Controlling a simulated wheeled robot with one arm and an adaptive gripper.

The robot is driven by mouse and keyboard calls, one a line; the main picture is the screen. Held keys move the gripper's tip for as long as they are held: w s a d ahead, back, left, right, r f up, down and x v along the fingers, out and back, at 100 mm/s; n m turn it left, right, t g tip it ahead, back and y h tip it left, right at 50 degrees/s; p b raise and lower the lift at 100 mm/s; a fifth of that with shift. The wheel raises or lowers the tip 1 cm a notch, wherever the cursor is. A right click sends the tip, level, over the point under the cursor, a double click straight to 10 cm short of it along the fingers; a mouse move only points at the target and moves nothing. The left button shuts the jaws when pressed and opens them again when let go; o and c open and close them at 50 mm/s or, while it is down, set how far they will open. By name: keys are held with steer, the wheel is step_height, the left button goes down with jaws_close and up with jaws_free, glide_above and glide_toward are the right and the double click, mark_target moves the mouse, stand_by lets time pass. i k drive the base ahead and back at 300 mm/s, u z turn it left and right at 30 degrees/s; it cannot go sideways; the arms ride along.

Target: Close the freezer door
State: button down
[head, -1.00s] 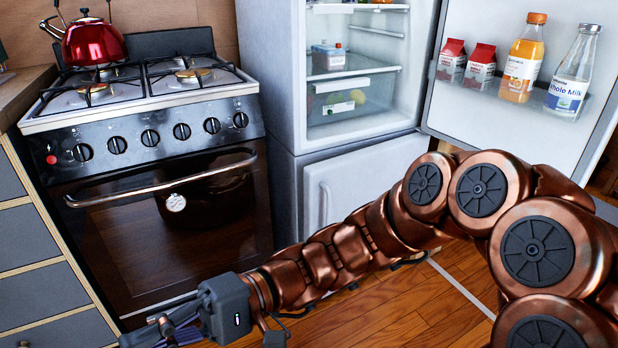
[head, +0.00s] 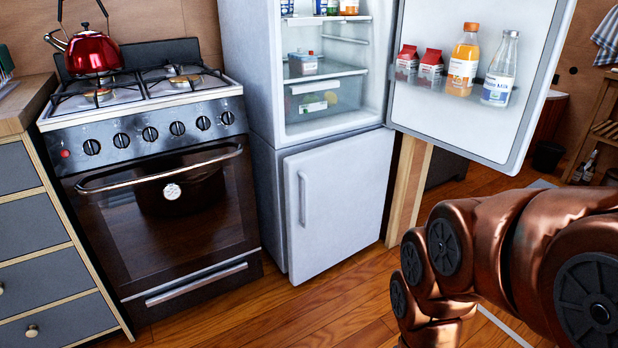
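The freezer door (head: 345,200) is the white lower door of the fridge-freezer (head: 262,75), right of the stove. It has a vertical handle (head: 302,199) near its left edge. My arm shows at the lower right, apart from the freezer door in the picture. My gripper is out of view.
The stove (head: 160,200) with a red kettle (head: 93,50) stands left of the fridge-freezer. Grey drawers (head: 40,255) are at the far left. The wooden floor (head: 290,315) in front is clear. A wooden post (head: 408,190) stands behind the open upper door.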

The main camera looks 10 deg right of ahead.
mark_target(335, 192)
steer(key=k, duration=0.95)
steer(key=u, duration=0.8)
steer(key=i, duration=1.7)
steer(key=z, duration=0.4)
